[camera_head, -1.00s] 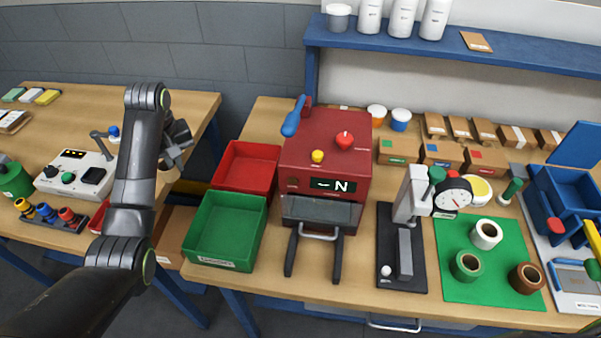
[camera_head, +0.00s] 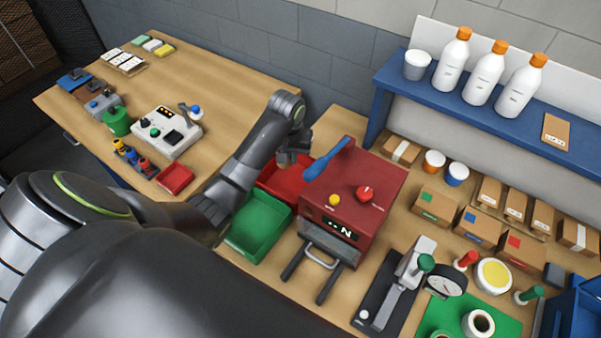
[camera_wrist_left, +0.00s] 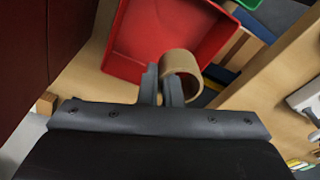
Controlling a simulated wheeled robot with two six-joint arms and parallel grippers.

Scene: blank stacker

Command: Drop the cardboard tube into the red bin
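The cardboard tube (camera_wrist_left: 182,62) is a short tan ring at the fingertips of my left gripper (camera_wrist_left: 162,88) in the left wrist view. The fingers are close together on the tube's wall, one seemingly inside the ring. The red bin (camera_wrist_left: 150,30) lies beyond and below; the tube overlaps its edge in the picture. In the head view my left gripper (camera_head: 290,152) is above the red bin (camera_head: 285,178), which my arm partly covers. The tube cannot be made out there. My right gripper is not in view.
A green bin (camera_head: 258,228) sits in front of the red one. A dark red machine (camera_head: 375,195) with a blue-handled tool on top stands close to the right. A small red tray (camera_head: 175,178) is on the left table. The blue shelf (camera_head: 480,105) holds bottles.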

